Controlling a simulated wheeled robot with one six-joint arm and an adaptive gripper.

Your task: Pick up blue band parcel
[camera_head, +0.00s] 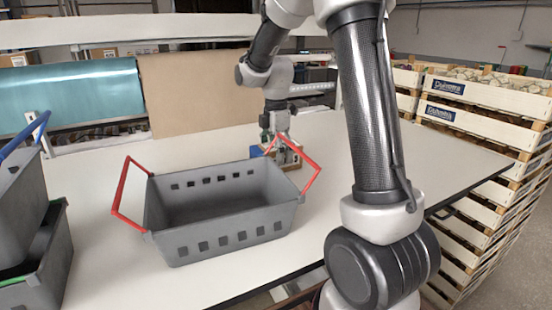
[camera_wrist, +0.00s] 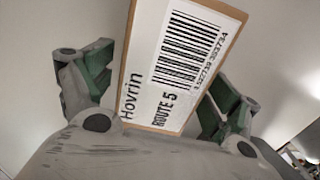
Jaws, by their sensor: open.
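A cardboard parcel with a white label reading "Hovrin ROUTE 5" and a barcode (camera_wrist: 180,62) fills the middle of the wrist view. My gripper (camera_wrist: 160,92) is open, with its green-padded fingers apart on the left and right of the parcel. In the head view my gripper (camera_head: 281,148) points down at the table behind the grey basket. A blue patch (camera_head: 257,151) and some brown cardboard (camera_head: 291,162) show beside and below it, partly hidden by the basket and gripper. No blue band shows in the wrist view.
The grey basket (camera_head: 221,240) with raised red handles stands empty on the white table (camera_head: 350,150), in front of my gripper. Grey crates (camera_head: 30,250) with blue and green handles stand at the left. Stacked wooden crates (camera_head: 480,100) stand beyond the table's right edge. The table's right side is clear.

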